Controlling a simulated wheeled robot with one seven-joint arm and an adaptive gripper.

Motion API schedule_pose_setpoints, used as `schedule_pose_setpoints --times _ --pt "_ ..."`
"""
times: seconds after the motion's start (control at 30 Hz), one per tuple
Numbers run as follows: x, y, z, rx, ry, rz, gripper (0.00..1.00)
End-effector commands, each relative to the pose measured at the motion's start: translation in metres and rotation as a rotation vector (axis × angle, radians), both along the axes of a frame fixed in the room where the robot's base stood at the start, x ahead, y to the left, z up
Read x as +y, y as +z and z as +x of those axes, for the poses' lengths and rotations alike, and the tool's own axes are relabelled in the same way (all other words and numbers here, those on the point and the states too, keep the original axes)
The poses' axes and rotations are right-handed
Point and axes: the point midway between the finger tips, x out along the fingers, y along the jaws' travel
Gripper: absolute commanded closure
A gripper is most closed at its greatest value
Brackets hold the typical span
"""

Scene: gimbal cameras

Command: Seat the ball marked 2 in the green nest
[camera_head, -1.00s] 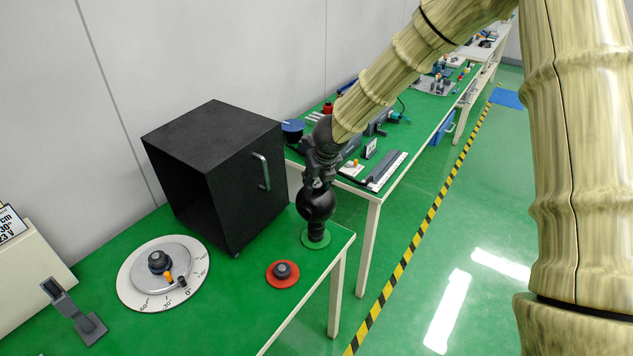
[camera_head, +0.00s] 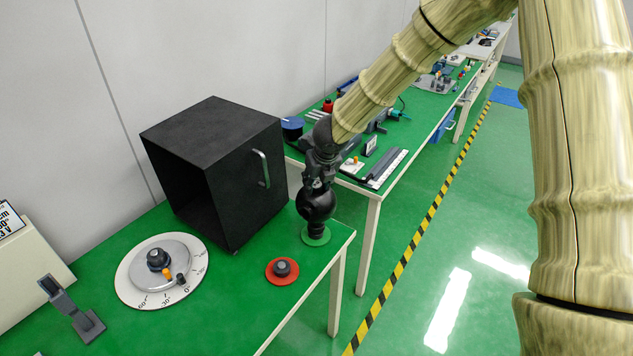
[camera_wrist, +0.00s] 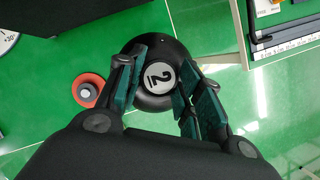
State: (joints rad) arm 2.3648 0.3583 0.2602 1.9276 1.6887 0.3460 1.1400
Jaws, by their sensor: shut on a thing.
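The ball marked 2 (camera_head: 316,203) is black, with a white patch bearing the number in the wrist view (camera_wrist: 158,78). My gripper (camera_wrist: 160,85) is shut on it, with fingers on both sides. The green nest (camera_head: 316,238) is a green disc with a dark cup, near the table's right edge. The ball is upright over this nest, and its underside appears to meet the cup. I cannot tell whether it rests there. In the wrist view the ball and fingers hide the nest.
A red nest (camera_head: 283,271) with a dark centre lies to the left of the green one. A black open box (camera_head: 215,165) with a handle stands close behind. A dial (camera_head: 160,270) lies at left. A second table (camera_head: 367,200) with tools stands beyond a gap.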

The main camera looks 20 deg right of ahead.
Motion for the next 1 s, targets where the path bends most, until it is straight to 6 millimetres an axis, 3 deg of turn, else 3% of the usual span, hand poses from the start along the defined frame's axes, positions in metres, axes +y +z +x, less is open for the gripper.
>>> schedule_pose_setpoints --times 1.0 --pt "0.0 0.0084 0.0004 -0.001 0.0 0.0 1.0"
